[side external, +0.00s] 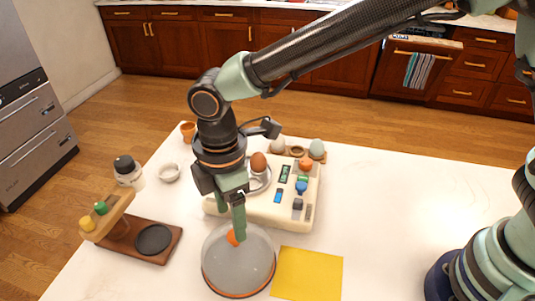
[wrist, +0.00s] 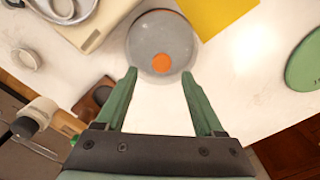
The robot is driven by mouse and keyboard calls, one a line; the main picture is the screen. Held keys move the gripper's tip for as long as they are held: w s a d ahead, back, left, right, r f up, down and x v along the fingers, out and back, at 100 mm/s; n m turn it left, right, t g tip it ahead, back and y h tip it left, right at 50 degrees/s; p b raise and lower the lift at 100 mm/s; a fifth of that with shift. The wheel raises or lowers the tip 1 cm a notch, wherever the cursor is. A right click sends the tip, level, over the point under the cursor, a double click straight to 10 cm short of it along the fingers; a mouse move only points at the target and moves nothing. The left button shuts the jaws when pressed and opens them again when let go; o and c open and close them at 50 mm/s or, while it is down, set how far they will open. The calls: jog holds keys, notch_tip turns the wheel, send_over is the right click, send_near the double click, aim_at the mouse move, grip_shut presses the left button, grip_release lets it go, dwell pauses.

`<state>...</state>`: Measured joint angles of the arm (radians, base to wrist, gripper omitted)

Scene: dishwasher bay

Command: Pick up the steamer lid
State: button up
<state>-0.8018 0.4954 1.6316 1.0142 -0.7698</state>
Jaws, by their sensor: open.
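The steamer lid (side external: 255,262) is a round, clear-grey dome with an orange rim and an orange knob. It sits on the white table at the front in the side view. It also shows in the wrist view (wrist: 145,42), with its knob (wrist: 161,64) between and beyond the finger lines. My gripper (side external: 238,228) is over the lid in the side view, with a finger close to the knob and partly covering it. In the wrist view my gripper (wrist: 160,78) has its two green fingers wide apart with nothing between them. I cannot tell whether a finger touches the lid.
A yellow sheet (side external: 307,274) lies right of the lid. A cream appliance (side external: 250,205) with small coloured parts stands behind it. A dark wooden stand (side external: 166,246) with a tilted board is at left. The table's right side is mostly clear.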

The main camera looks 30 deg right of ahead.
aim_at(237, 249)
notch_tip(237, 249, down, 4)
jog(key=shift+s+d+f, duration=0.1)
jog(key=shift+s+f, duration=0.05)
jog(key=shift+f, duration=0.1)
grip_shut()
dwell(1.4)
